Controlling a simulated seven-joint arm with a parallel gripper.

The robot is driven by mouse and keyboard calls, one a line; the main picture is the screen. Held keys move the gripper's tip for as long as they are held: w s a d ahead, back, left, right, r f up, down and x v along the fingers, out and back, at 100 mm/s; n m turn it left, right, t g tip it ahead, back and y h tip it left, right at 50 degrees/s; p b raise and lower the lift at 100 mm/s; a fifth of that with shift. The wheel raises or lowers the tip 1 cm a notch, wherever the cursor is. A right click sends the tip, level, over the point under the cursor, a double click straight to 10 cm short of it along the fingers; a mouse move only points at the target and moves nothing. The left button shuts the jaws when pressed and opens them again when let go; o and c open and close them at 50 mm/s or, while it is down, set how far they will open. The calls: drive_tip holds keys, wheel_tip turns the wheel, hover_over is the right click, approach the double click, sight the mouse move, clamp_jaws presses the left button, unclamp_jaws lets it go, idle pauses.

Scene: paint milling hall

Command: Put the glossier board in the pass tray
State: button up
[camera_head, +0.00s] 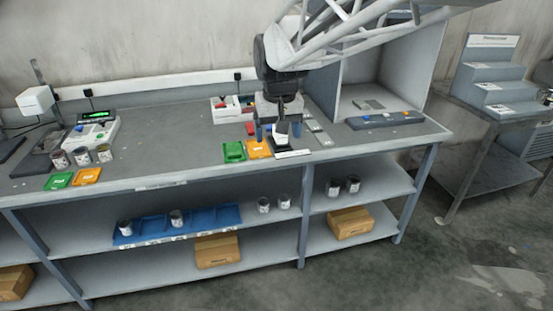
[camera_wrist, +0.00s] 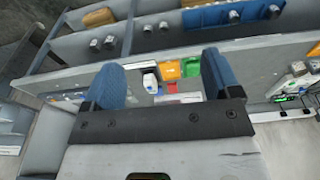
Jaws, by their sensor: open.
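My gripper (camera_head: 278,136) is open above the bench, with blue fingers; in the wrist view (camera_wrist: 161,62) no board is between them. Below it stands a small white and black device (camera_head: 282,141), also in the wrist view (camera_wrist: 150,83). Several flat grey pieces, which look like the boards (camera_head: 322,138), lie just right of the gripper; their gloss cannot be compared. A green tray (camera_head: 234,151) and an orange tray (camera_head: 258,149) lie to the left near the front edge. Another green tray (camera_head: 59,181) and orange tray (camera_head: 87,176) lie at far left. Their labels are unreadable.
A grey booth (camera_head: 393,60) stands at the back right with a flat piece (camera_head: 367,104) inside. A dark strip with coloured knobs (camera_head: 385,120) lies before it. Cans (camera_head: 82,156) and a scale (camera_head: 94,130) stand left. The bench middle (camera_head: 170,135) is clear.

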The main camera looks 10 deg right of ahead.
drive_tip(key=s+d+f, duration=0.1)
drive_tip(key=s+f, duration=0.1)
drive_tip(key=s, duration=1)
drive_tip(key=s+d+f+t, duration=0.1)
drive_tip(key=s+f, duration=0.2)
drive_tip(key=s, duration=0.9)
drive_tip(key=shift+s+d+f, duration=0.2)
drive_tip(key=shift+s+f, duration=0.05)
drive_tip(key=shift+s, duration=0.05)
